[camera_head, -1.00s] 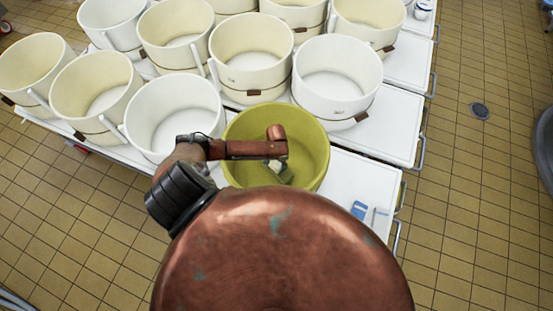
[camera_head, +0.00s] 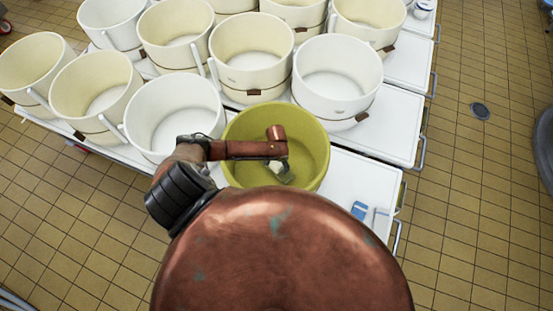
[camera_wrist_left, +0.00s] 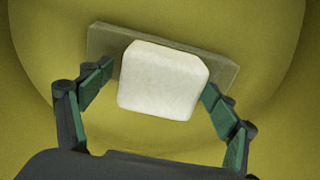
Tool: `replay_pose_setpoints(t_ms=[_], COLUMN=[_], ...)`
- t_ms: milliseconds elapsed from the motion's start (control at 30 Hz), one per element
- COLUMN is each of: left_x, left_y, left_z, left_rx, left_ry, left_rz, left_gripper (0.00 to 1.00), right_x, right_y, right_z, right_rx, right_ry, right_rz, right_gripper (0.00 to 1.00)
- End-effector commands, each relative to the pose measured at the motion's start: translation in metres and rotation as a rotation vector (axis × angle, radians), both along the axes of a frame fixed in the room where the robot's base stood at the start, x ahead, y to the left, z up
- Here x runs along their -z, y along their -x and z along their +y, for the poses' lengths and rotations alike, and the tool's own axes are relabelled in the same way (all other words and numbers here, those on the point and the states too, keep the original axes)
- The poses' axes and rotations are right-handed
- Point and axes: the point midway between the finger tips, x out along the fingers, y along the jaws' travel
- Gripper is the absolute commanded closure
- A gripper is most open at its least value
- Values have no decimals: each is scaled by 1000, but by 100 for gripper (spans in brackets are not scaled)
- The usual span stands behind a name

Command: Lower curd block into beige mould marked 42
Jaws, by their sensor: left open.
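The white curd block (camera_wrist_left: 163,80) is in the left wrist view, over a flat drab-green bar (camera_wrist_left: 218,68) inside a yellow-green tub (camera_head: 313,140). My left gripper (camera_wrist_left: 158,80) is open, with one green-padded finger on each side of the block. Its fingertips are close to the block's sides, and I cannot tell whether they touch. In the head view my left gripper (camera_head: 278,175) is small and inside the tub, partly hidden by my wrist. Several beige moulds (camera_head: 257,84) stand behind the tub. I cannot read a 42 on any of them. My right gripper is not in view.
A blue item (camera_head: 359,209) lies right of the tub. Tiled floor (camera_head: 465,200) is open at the right.

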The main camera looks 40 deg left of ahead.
Motion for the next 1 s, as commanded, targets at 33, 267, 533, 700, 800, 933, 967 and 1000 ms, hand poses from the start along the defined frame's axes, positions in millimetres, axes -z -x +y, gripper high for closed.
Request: replay_pose_setpoints(t_ms=[33, 267, 533, 700, 800, 933, 967, 1000], left_x=[0, -3, -45, -81, -97, -112, -114, -117], left_y=[0, 1, -1, 0, 0, 0, 0, 0], left_z=[0, 0, 1, 1, 0, 0, 0, 0], left_rx=[0, 0, 1, 1, 1, 0, 0, 0], left_ry=[0, 0, 1, 0, 0, 0, 0, 1], left_rz=[0, 1, -3, -2, -1, 1, 0, 0], left_gripper=[19, 19, 19, 19, 19, 19, 19, 19], right_x=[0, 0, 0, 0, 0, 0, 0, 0], right_y=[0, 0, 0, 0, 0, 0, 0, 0], right_z=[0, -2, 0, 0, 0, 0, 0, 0], right_rx=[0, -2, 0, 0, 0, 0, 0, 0], right_ry=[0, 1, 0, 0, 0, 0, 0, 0], right_rz=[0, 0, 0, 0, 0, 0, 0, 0], right_gripper=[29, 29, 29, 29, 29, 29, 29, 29])
